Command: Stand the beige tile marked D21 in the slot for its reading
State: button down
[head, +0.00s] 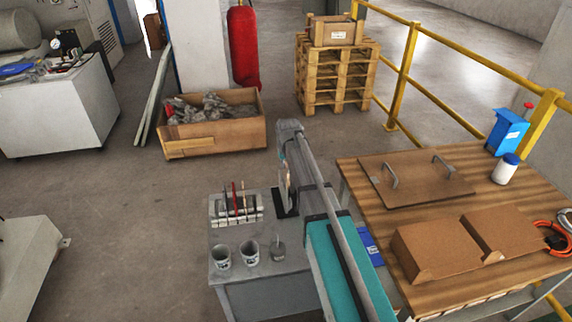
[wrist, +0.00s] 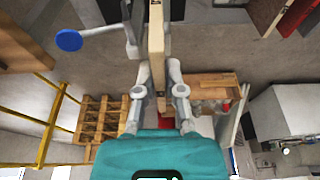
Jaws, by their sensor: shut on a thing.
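My gripper (wrist: 157,75) is shut on a beige tile (wrist: 156,42), which stands out edge-on between the two fingers in the wrist view. A small dark mark shows at the tile's top end there, but I cannot read it. In the head view the held tile (head: 284,182) is a thin pale shape beside my grey and teal arm, over the grey bench, and the arm partly hides the gripper. A pale slotted rack (head: 236,209) stands on the bench left of the tile. Thin red and brown upright pieces stand in it. No reading is legible.
Three small cups or pots, one of them (head: 221,256), stand at the bench's front. A black device (head: 284,203) is close by the tile. A blue disc on a stem (wrist: 69,40) shows in the wrist view. The wooden table (head: 355,180) with brown boards is at right.

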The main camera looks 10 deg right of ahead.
jog(key=shift+w+p+v, duration=0.25)
jog(key=shift+p+v, duration=0.55)
jog(key=shift+v, duration=0.15)
jog(key=shift+s, duration=0.1)
